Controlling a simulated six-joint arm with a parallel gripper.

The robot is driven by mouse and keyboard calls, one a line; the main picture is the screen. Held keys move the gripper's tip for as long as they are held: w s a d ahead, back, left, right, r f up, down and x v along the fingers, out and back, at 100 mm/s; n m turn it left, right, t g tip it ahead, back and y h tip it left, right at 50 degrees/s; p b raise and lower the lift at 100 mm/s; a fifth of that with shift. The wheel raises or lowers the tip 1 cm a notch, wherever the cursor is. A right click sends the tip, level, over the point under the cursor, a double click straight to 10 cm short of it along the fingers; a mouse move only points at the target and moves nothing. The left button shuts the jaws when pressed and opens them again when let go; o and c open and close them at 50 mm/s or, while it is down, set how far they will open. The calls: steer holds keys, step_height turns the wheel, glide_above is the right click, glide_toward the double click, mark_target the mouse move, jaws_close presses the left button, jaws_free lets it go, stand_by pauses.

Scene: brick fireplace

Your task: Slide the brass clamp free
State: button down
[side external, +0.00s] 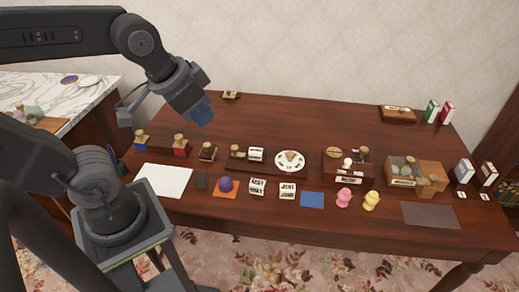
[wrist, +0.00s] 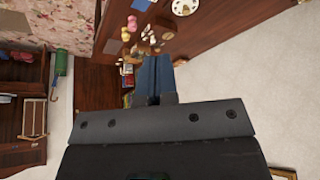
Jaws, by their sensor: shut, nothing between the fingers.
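I cannot tell for sure which item is the brass clamp. A small brass-coloured piece on a dark base (side external: 230,95) sits at the back edge of the table, right of my gripper. Other small brass-toned pieces stand along the middle row. My gripper (side external: 203,114) is above the left part of the table, apart from everything, with its blue fingers pointing down. In the wrist view the blue fingers (wrist: 154,78) are together with nothing between them.
A white sheet (side external: 163,180) lies front left. A marble-topped counter (side external: 50,95) is at left.

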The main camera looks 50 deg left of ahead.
steer(key=w+a+f+m+g+y, duration=0.1)
steer(key=w+a+m+g, duration=0.2)
steer(key=w, duration=0.7)
steer(key=m+g+y, duration=0.1)
steer(key=m+g, duration=0.2)
steer(key=g, duration=0.3)
glide_above(239, 154)
steer(key=w+d, duration=0.3)
steer(key=w, duration=0.2)
step_height(239, 154, down, 20)
steer(key=x, duration=1)
